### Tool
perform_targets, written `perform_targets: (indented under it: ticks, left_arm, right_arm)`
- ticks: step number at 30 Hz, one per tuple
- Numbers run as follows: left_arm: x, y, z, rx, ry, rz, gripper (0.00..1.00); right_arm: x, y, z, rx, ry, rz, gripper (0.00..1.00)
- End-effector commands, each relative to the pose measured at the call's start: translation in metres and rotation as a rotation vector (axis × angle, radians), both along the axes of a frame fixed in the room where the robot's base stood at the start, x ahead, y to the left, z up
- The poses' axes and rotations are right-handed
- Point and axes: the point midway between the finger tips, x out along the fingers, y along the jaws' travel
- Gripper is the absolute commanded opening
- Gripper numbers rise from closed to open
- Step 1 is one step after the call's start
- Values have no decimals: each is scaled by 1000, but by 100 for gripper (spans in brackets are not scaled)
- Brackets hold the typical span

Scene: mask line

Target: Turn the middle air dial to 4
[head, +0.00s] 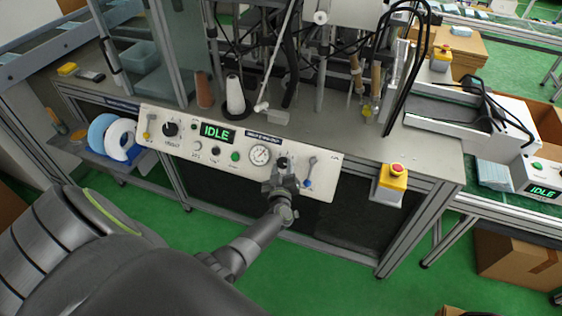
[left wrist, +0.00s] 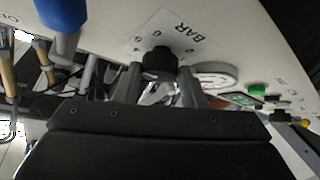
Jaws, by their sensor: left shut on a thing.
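The white control panel (head: 215,134) runs along the front of the machine. A black air dial (head: 282,162) sits on it just right of a round pressure gauge (head: 259,155). In the left wrist view the dial (left wrist: 158,59) has a plate marked BAR with numbers around it; the pointer setting is too unclear to read. My left gripper (head: 281,178) is at the panel, shut on this dial, with one finger on each side of it in the left wrist view (left wrist: 160,82). My right gripper is not in view.
A lever with a blue tip (head: 308,183) is close to the right of the dial; its blue end (left wrist: 62,14) looms in the left wrist view. An IDLE display (head: 216,132), a green button (head: 235,156) and another black knob (head: 170,129) lie left. A yellow emergency-stop box (head: 390,184) is right.

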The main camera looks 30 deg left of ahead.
Motion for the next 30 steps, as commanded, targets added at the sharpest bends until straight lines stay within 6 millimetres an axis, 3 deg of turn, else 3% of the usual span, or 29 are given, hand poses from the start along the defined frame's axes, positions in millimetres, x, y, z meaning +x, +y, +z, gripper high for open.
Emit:
perform_targets:
  ticks: [1, 12, 30]
  left_arm:
    - [2, -2, 5, -36, -7, 27, 14]
    - [5, -6, 7, -298, -71, 253, 14]
    - [9, -8, 9, -605, -146, 518, 14]
  right_arm:
    - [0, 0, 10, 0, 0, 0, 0]
    - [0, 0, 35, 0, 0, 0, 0]
    - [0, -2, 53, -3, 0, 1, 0]
